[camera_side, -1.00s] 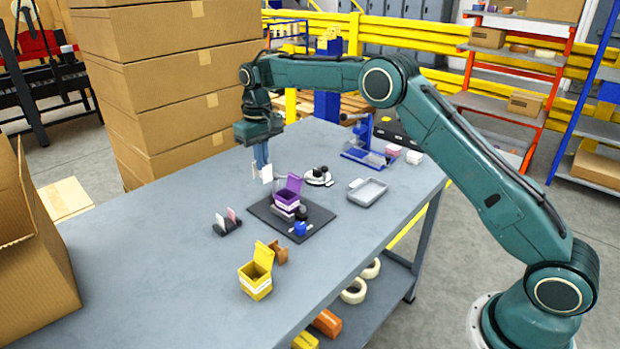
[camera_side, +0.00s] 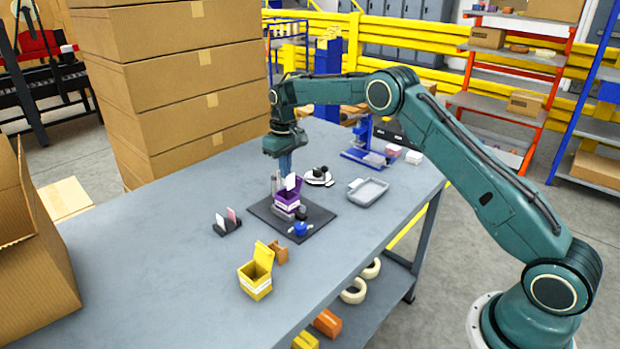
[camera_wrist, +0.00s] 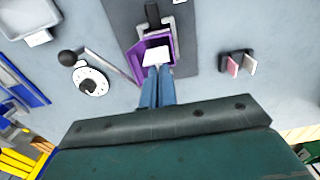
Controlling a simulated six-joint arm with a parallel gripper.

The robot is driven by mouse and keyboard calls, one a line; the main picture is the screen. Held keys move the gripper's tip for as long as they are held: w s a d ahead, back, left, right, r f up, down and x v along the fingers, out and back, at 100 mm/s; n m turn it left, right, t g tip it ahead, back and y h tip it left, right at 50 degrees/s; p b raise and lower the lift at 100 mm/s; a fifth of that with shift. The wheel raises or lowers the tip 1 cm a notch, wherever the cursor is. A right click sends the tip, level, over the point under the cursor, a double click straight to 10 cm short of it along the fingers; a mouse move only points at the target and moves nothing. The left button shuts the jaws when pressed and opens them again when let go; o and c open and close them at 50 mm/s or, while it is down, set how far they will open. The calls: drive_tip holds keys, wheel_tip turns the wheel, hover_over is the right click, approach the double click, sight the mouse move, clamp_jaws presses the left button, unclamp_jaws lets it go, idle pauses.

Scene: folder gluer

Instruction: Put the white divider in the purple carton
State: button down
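The purple carton (camera_side: 283,203) stands with its lid up on a dark mat (camera_side: 318,213) in the middle of the table. It also shows in the wrist view (camera_wrist: 136,62), beyond my fingertips. My gripper (camera_side: 286,172) points down over the carton. It is shut on the white divider (camera_side: 291,181), a small white card, which also shows at the fingertips in the wrist view (camera_wrist: 157,54). The divider is over the carton's opening; whether its lower edge is inside I cannot tell. My blue fingers (camera_wrist: 157,82) hide part of the carton.
A dark holder (camera_side: 228,228) with a white and a pink card stands left of the mat. A yellow carton (camera_side: 256,283) stands in front. A grey tray (camera_side: 368,192) and a white dial-like plate (camera_wrist: 90,81) are beside the mat. The left table area is clear.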

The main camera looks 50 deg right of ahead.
sight(286, 183)
drive_tip(key=shift+f, duration=2.6)
drive_tip(key=c, duration=1.6)
unclamp_jaws()
drive_tip(key=shift+r, duration=4.95)
drive_tip(key=shift+r, duration=0.1)
